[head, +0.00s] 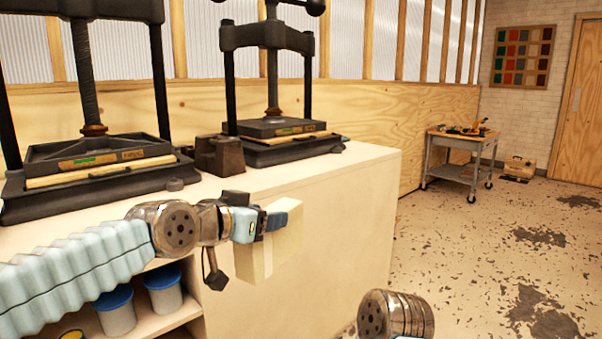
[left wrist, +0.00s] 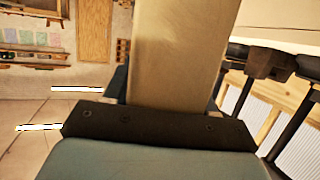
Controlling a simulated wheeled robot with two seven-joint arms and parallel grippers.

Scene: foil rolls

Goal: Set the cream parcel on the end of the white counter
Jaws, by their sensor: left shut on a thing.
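The cream parcel (head: 287,241) is a pale block held in my left gripper (head: 272,221), in front of the white counter's front face in the head view. The gripper is shut on its upper part. In the left wrist view the parcel (left wrist: 176,50) fills the upper middle, beyond the dark gripper body (left wrist: 155,125). The white counter (head: 335,168) runs from the left to a corner at right; its end stretch of top is bare. My right arm (head: 396,315) shows only a part at the bottom edge; its gripper is out of view.
Two black presses (head: 90,165) and (head: 275,130) stand on the counter, with a dark block (head: 219,154) between them. Tubs with blue lids (head: 115,310) sit on a shelf below. A grey cart (head: 460,150) stands far right; open floor lies between.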

